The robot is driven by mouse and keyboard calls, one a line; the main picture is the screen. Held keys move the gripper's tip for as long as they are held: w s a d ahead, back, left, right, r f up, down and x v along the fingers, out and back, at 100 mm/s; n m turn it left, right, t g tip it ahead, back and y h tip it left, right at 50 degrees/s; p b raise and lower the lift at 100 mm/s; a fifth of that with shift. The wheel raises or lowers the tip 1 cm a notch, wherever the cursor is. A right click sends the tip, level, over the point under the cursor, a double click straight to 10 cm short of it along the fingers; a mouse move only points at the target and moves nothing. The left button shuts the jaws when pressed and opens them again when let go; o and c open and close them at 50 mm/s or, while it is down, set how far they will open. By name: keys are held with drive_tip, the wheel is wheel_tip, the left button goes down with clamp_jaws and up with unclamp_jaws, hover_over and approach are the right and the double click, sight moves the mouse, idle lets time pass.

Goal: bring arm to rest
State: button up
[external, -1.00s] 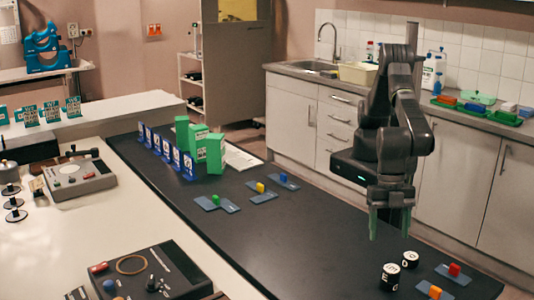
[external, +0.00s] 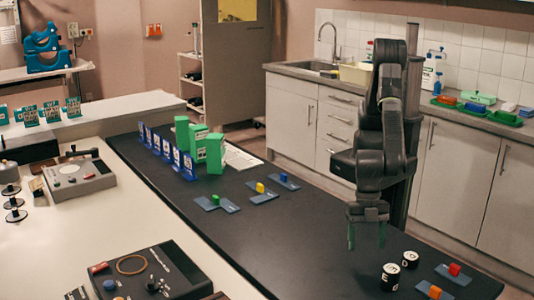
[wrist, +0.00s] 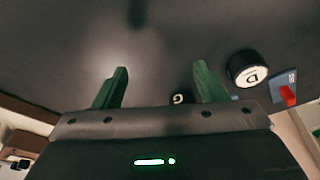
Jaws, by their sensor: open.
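My gripper (external: 367,236) hangs with its green fingers pointing down over the right part of the black table (external: 285,235). The fingers are apart with nothing between them. In the wrist view my gripper (wrist: 160,88) also shows two separated green fingers above the bare dark tabletop. My arm (external: 385,140) is bent, with its forearm hanging down. Two black-and-white lettered cylinders (external: 390,277) stand on the table to the right of the fingers, apart from them.
Blue plates with a red block (external: 454,269) and an orange block (external: 435,292) lie at the right end. Plates with green, yellow and blue blocks (external: 260,188) lie farther back. Green boxes (external: 215,153) and blue cards (external: 189,166) stand at the back. The table's middle is clear.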

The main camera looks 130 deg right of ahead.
sight(364, 261)
wheel_tip(364, 261, down, 3)
drive_tip(key=shift+f, duration=0.1)
drive_tip(key=shift+v, duration=1)
drive_tip(key=shift+r, duration=0.35)
drive_tip(key=shift+d, duration=0.1)
